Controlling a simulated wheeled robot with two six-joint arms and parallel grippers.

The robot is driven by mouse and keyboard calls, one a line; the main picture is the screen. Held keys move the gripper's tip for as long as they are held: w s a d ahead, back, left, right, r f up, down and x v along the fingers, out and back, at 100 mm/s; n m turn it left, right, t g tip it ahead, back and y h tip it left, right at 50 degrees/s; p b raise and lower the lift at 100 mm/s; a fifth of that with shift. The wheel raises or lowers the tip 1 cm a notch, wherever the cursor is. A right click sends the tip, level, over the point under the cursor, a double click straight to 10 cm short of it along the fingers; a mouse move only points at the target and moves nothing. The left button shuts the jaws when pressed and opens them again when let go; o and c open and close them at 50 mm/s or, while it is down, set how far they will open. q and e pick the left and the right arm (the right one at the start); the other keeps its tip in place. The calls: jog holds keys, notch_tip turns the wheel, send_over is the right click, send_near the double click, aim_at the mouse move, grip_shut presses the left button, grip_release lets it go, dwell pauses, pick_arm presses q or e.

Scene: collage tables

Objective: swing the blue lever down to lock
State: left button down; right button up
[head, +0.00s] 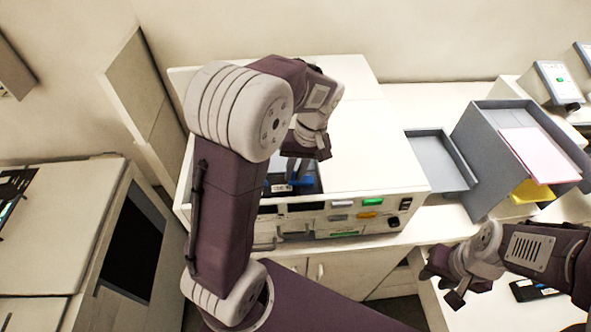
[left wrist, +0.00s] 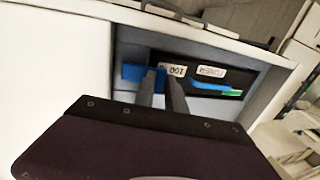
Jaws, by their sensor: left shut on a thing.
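The white machine (head: 355,140) has a dark recess, with the blue lever (head: 298,183) inside it. In the left wrist view the blue lever (left wrist: 131,73) shows beside my fingers, left of a white label. My left gripper (head: 296,168) reaches down into the recess; its fingers (left wrist: 162,90) are shut on the lever and hide part of it. A second blue piece (left wrist: 210,87) with a green end lies to the right, below another label. My right gripper (head: 442,284) is empty, its fingers apart, in front of the machine at the lower right.
The recess walls stand close around my left fingers. Right of the machine are a grey tray (head: 440,157) and a grey bin (head: 480,150) with pink paper (head: 527,155) and a yellow piece (head: 530,192). A dark flat item (head: 532,290) lies below my right arm.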

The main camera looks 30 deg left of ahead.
pick_arm(q)
jog(key=shift+s+a+f+t+h+b, duration=0.1)
jog(key=shift+a+f+t+h+b, duration=0.35)
jog(key=shift+b, duration=0.25)
jog(key=shift+f+h+b, duration=0.1)
jog(key=shift+h+b, duration=0.2)
jog(key=shift+h, duration=0.05)
jog(key=shift+s+a+t+h, duration=0.1)
jog(key=shift+t+h, duration=0.2)
jog(key=shift+t, duration=0.05)
jog(key=c, duration=1.4)
grip_release()
jog(key=shift+w+a+f, duration=0.1)
jog(key=shift+w+a, duration=0.05)
jog(key=shift+w, duration=0.15)
notch_tip(320, 180, up, 9)
jog(key=shift+a+r, duration=0.1)
